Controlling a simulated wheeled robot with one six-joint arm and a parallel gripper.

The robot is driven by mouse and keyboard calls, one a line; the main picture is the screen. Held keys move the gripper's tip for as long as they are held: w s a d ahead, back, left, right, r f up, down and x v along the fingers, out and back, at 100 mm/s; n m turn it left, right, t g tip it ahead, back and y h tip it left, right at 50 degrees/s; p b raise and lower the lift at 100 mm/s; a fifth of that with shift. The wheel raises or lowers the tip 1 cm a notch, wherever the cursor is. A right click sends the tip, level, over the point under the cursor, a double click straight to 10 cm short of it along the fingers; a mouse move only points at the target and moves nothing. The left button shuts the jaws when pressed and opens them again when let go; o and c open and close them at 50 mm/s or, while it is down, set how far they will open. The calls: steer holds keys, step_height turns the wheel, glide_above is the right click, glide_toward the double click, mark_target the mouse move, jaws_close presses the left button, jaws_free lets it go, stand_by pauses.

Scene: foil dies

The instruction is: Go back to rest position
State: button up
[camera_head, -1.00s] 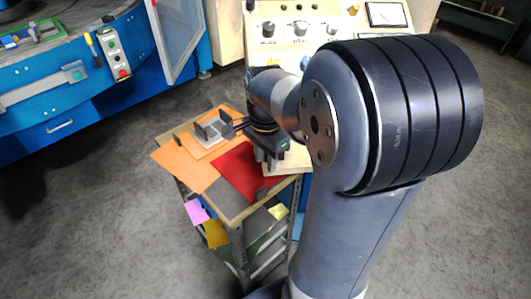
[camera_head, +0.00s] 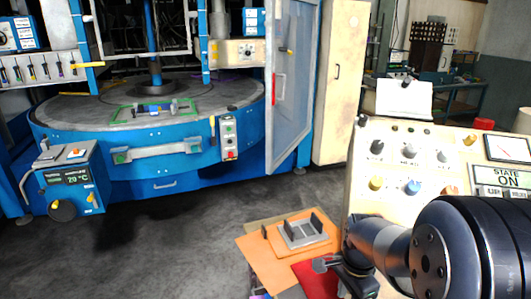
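My gripper (camera_head: 352,284) is at the bottom of the view, right of centre, at the end of my arm. It is close above the red sheet (camera_head: 314,275) on the small table. Its fingertips are cut off or hidden, so I cannot tell whether it is open or holds anything. A grey die holder (camera_head: 302,239) with dark upright plates sits on an orange sheet (camera_head: 262,262), left of and behind my gripper.
The control panel (camera_head: 420,165) stands close behind and right of my arm. A blue round machine (camera_head: 165,165) with an open door (camera_head: 291,90) fills the back left. A green-framed piece (camera_head: 150,110) lies on its table. The grey floor (camera_head: 150,245) at front left is clear.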

step_height(320, 180, down, 5)
steer(key=shift+f, duration=0.15)
steer(key=shift+r, duration=0.7)
steer(key=shift+s+a+r, duration=0.15)
steer(key=shift+a+r, duration=0.05)
steer(key=shift+a, duration=0.35)
steer(key=shift+d, duration=0.1)
